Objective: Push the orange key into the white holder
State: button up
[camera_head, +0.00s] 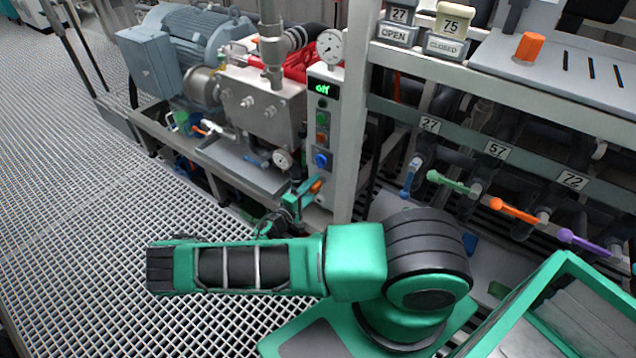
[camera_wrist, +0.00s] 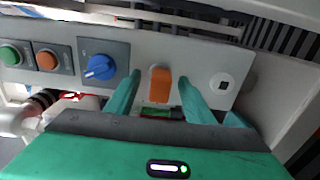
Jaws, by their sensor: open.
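The orange key (camera_wrist: 160,86) is at the grey control panel in the wrist view, between the two teal fingers of my gripper (camera_wrist: 159,78). The fingers stand open, one on each side of the key, with a small gap visible at each side. How deep the key sits in the panel, and any holder behind it, is hidden. In the head view the key (camera_head: 315,186) shows as a small orange patch at my gripper (camera_head: 306,192), low on the panel.
A blue knob (camera_wrist: 99,67), an orange button (camera_wrist: 47,58) and a green button (camera_wrist: 10,55) line the panel left of the key. A metal post (camera_head: 347,130) stands right of the panel. Pump machinery (camera_head: 262,105) is to its left. The grating floor (camera_head: 90,210) is open.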

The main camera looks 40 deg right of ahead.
aim_at(310, 190)
grip_shut()
jog(key=shift+a, duration=0.15)
jog(key=shift+v, duration=2.85)
notch_tip(310, 190, down, 12)
jog(key=shift+s+a+r, duration=0.15)
jog(key=shift+a, duration=0.3)
